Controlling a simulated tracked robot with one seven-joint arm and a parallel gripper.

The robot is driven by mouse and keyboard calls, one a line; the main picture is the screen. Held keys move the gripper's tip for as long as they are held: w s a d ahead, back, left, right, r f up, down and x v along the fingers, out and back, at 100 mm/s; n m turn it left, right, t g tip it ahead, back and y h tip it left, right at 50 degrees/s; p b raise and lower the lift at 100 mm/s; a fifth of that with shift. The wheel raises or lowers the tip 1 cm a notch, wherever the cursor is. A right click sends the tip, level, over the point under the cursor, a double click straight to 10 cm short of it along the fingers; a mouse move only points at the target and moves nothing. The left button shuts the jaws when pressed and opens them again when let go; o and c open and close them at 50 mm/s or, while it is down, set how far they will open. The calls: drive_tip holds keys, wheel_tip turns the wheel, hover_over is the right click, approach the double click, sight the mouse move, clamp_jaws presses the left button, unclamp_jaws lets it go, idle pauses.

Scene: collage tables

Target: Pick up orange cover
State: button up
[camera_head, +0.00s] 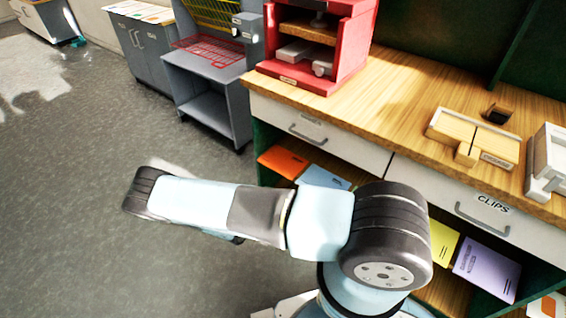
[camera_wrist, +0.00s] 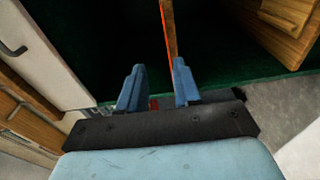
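The orange cover (camera_head: 283,161) lies flat on the open shelf under the drawers, left of a light blue cover (camera_head: 322,178), in the head view. In the wrist view, my gripper (camera_wrist: 158,72) has its two blue fingers apart with a gap between them. A thin orange-edged strip (camera_wrist: 168,30), which looks like the orange cover seen edge-on, runs down from the top toward the right finger. Its lower end is close to that finger; I cannot tell if they touch. My gripper does not show in the head view, where my arm crosses in front of the counter.
A yellow cover (camera_head: 441,245) and a purple cover (camera_head: 486,268) lie farther right on the shelf. A drawer handle (camera_wrist: 12,48) shows at left in the wrist view.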

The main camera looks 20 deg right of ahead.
drive_tip(key=f+t, duration=0.1)
approach(285, 172)
drive_tip(key=shift+n, duration=0.3)
drive_tip(key=x, duration=0.7)
drive_tip(key=shift+f, duration=0.1)
drive_tip(key=shift+c, duration=0.5)
clamp_jaws()
